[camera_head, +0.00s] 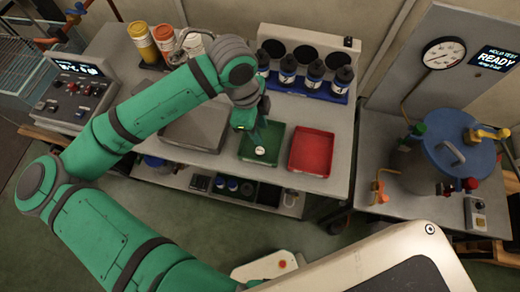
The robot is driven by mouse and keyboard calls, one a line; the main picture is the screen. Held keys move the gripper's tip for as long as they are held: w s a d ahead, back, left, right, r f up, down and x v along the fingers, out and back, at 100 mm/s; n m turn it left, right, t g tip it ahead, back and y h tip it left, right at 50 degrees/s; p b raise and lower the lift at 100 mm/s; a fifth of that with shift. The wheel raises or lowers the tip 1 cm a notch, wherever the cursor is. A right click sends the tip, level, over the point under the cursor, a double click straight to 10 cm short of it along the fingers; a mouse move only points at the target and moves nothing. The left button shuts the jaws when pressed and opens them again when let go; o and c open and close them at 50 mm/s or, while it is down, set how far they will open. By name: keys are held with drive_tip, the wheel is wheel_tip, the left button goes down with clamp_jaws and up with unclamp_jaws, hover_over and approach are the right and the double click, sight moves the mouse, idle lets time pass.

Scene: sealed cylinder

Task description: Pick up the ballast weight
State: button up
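A small round pale object (260,151), which may be the ballast weight, is at the green tray (247,158) on the bench. No label on it can be read. My gripper (257,137) points down over the green tray, with its dark fingers just above or at the pale object. I cannot tell whether they touch it, or how far apart the fingers are. My green arm reaches in from the left and hides part of the bench.
A red tray (312,152) is right of the green one, and a grey tray (196,126) is left. Dark bottles stand in a blue rack (304,86) behind. A blue-lidded vessel (455,147) stands on the right bench. A control box (75,92) is at left.

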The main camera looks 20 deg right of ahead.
drive_tip(key=a, duration=0.1)
hover_over(260, 150)
drive_tip(key=shift+y, duration=0.3)
drive_tip(key=f, duration=0.5)
drive_tip(key=shift+s+a+f, duration=0.1)
drive_tip(key=shift+a+f, duration=0.25)
drive_tip(key=shift+a, duration=0.05)
drive_tip(key=shift+d+f, duration=0.2)
drive_tip(key=shift+f, duration=2.4)
drive_tip(key=shift+c, duration=0.3)
drive_tip(key=c, duration=0.7)
